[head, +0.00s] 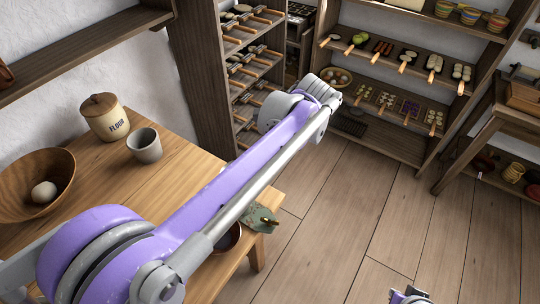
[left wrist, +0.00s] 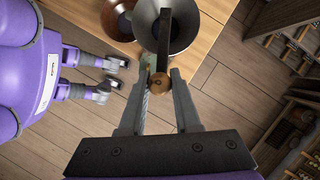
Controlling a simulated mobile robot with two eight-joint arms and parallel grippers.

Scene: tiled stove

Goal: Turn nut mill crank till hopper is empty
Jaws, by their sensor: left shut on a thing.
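In the left wrist view, the mill's grey funnel-shaped hopper (left wrist: 188,32) stands near the table edge. A dark crank bar (left wrist: 165,38) crosses in front of it and ends in a round wooden knob (left wrist: 160,80). My left gripper (left wrist: 165,82) is shut on this knob, one finger on each side. The hopper's contents cannot be made out. In the head view my left arm covers most of the mill and the gripper. A small purple and grey part of mine (head: 408,296) shows at the bottom edge there; its finger state is unclear.
The wooden table (head: 185,165) holds a flour jar (head: 105,118), a grey cup (head: 145,146) and a wooden bowl (head: 22,168) with a pale round thing inside. A reddish-brown bowl (left wrist: 116,22) stands beside the hopper. Shelves (head: 375,145) line the back. The floor (head: 335,220) right of the table is clear.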

